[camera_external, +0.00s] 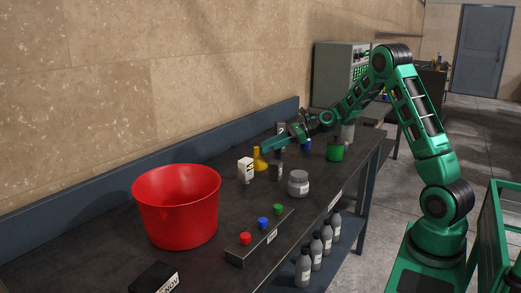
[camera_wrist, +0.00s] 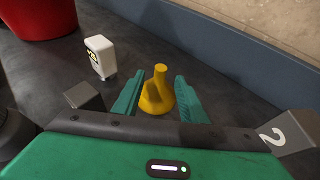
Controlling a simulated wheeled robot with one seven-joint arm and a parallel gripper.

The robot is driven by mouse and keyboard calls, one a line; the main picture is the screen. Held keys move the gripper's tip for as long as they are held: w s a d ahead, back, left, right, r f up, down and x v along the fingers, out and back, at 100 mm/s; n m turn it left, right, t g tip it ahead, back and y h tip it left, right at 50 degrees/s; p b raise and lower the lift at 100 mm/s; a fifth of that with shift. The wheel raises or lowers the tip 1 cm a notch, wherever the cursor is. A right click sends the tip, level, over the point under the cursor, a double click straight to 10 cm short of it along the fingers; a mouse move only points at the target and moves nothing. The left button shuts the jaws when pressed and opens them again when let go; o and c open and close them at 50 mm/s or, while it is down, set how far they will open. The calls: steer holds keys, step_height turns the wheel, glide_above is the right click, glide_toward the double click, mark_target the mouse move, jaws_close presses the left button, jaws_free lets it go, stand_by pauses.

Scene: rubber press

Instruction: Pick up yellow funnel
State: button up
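The yellow funnel (camera_wrist: 158,94) stands upright on the dark tabletop, narrow end up. In the external view the funnel (camera_external: 259,160) is near the back edge of the bench, beside the white box. My green gripper (camera_wrist: 154,98) is open, and in the wrist view its two fingers lie on either side of the funnel with gaps between. In the external view my gripper (camera_external: 268,146) reaches in from the right at the funnel's top. I cannot tell how far the fingertips are from the funnel in depth.
A white box (camera_external: 246,169) stands close to the funnel, and a red tub (camera_external: 178,210) is nearer the camera. A grey jar (camera_external: 298,184), a green canister (camera_external: 335,151) and a button panel (camera_external: 262,238) are on the bench. A raised ledge (camera_wrist: 215,45) runs along the back.

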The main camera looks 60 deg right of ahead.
mark_target(256, 148)
steer(key=shift+x, duration=2.9)
steer(key=shift+r, duration=0.2)
jaws_close()
